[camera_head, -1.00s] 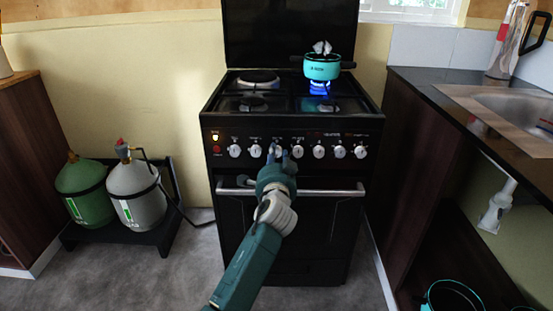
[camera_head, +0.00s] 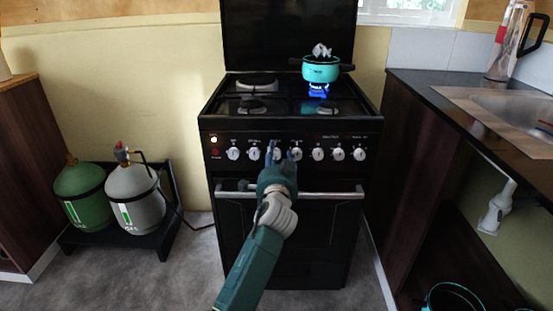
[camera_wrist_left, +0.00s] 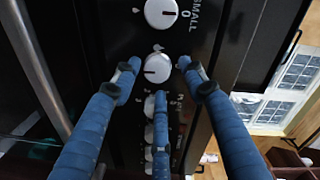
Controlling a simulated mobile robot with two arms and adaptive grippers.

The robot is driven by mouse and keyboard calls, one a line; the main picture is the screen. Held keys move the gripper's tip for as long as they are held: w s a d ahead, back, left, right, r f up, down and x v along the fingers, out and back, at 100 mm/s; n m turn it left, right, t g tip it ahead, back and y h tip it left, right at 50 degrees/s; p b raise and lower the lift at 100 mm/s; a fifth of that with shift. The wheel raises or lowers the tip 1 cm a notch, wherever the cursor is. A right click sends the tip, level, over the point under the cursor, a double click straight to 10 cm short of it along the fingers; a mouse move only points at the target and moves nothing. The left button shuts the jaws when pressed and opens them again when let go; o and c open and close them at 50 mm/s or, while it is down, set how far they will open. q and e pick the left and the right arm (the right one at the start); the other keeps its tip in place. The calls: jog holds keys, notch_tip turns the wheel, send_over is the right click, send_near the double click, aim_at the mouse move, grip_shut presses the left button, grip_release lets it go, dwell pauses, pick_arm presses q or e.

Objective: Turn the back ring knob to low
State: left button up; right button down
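The black stove has a row of white knobs along its front panel (camera_head: 210,139). My left gripper (camera_head: 279,153) is in front of the middle-left part of this row, its fingers pointing at the panel. In the left wrist view the blue fingers (camera_wrist_left: 157,75) are open and spread around one white knob (camera_wrist_left: 158,68), with visible gaps at its sides. Another knob (camera_wrist_left: 161,12) next to it is beside printed "SMALL" and "0". I cannot tell from the labels which knob is for the back ring. My right gripper is not in view.
A teal pot (camera_head: 321,70) stands over a blue flame (camera_head: 318,90) on the back right burner. The oven handle (camera_head: 335,195) runs below the knobs. Green (camera_head: 82,195) and grey (camera_head: 133,196) gas bottles stand left. A counter with a sink (camera_head: 500,110) is right.

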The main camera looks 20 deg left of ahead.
pick_arm(q)
jog(key=shift+a+f, duration=0.1)
jog(key=shift+a, duration=0.05)
jog(key=shift+s, duration=0.25)
jog(key=v, duration=1.1)
jog(key=shift+s+d, duration=0.25)
